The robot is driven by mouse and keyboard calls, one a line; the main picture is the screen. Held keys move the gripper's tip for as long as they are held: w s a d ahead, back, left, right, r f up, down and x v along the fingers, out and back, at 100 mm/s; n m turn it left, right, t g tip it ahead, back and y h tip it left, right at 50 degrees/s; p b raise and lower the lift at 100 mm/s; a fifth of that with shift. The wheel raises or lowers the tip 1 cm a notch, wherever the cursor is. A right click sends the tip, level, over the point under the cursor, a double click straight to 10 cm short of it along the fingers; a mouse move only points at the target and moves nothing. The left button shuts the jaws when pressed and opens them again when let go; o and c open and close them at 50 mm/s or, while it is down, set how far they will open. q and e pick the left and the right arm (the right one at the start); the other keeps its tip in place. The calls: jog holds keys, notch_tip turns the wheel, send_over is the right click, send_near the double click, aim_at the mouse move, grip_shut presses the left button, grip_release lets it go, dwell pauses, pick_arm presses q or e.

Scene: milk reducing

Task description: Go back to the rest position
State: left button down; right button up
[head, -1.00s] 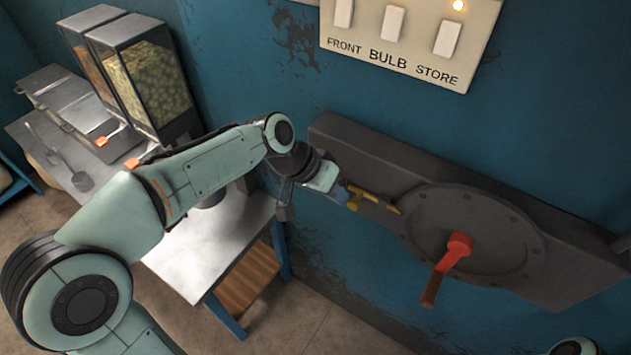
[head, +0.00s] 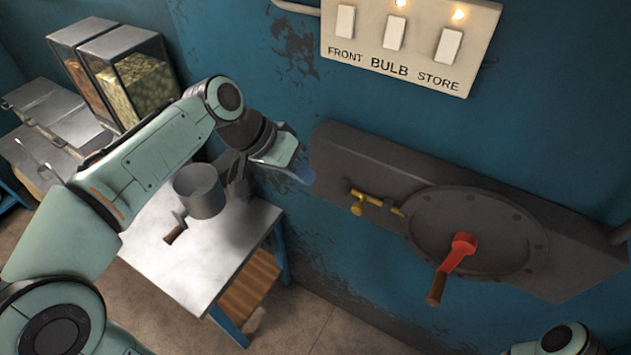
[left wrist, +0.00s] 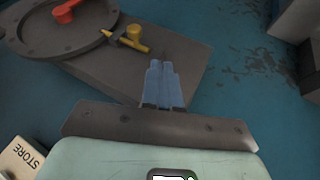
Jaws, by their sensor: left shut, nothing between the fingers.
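My left gripper (head: 303,174) is shut and empty in the head view. It hangs in the air in front of the blue wall, left of the grey wall panel (head: 350,150). In the left wrist view its blue fingers (left wrist: 162,84) lie together with nothing between them, and the panel is behind them. My right gripper is out of view; only a piece of my right arm shows at the bottom right of the head view.
A yellow valve handle (head: 362,201) and a red lever (head: 457,252) are on the panel. A switch plate (head: 410,45) is above. A metal pot (head: 200,190) stands on the steel table (head: 180,270), behind my left arm. Glass-fronted bins (head: 135,80) stand at the back left.

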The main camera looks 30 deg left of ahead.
pick_arm(q)
jog(key=shift+v, duration=0.95)
jog(key=shift+a+f, duration=0.1)
jog(key=shift+w+f, duration=0.1)
